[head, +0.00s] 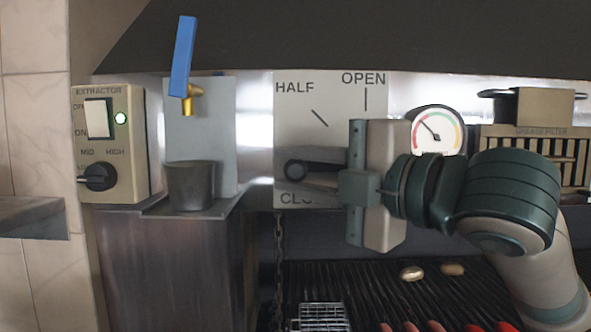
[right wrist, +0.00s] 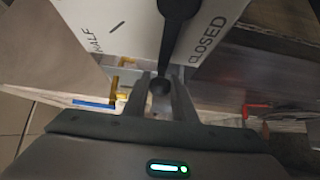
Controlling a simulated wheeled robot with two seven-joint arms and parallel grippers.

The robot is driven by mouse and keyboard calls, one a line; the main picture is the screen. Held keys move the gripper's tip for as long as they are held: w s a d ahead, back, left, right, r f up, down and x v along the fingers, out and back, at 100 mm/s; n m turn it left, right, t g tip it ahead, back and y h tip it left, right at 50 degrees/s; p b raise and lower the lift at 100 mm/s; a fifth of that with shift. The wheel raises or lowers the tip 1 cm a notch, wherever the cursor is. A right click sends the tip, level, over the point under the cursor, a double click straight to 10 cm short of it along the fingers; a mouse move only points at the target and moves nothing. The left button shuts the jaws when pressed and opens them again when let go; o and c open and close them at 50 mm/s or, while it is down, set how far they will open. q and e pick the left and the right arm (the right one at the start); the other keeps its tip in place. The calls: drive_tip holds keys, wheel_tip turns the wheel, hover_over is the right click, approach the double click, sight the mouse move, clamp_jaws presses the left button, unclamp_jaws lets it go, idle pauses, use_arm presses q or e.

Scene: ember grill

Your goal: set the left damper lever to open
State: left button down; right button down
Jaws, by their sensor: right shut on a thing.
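The damper plate (head: 290,125) is a pale panel on the back wall with HALF, OPEN and partly hidden CLOSED labels. HALF and OPEN have tick marks. The dark damper lever (head: 325,154) points left, roughly level, beside the CLOSED label; its pivot end is hidden behind my right gripper. Its round knob (head: 296,169) is at the left end. My right gripper (head: 303,178) reaches in from the right and is shut on the lever's knob end. In the right wrist view, the lever (right wrist: 174,35) runs up from the knob (right wrist: 161,86) between the fingers. My left gripper is out of view.
A blue-handled tap (head: 183,55) and a metal cup (head: 190,185) stand left of the plate, with the extractor switch box (head: 136,150) beyond. A round gauge (head: 436,130) is to the right. The grill grate (head: 380,285) lies below with food on it; a chain (head: 279,250) hangs under the plate.

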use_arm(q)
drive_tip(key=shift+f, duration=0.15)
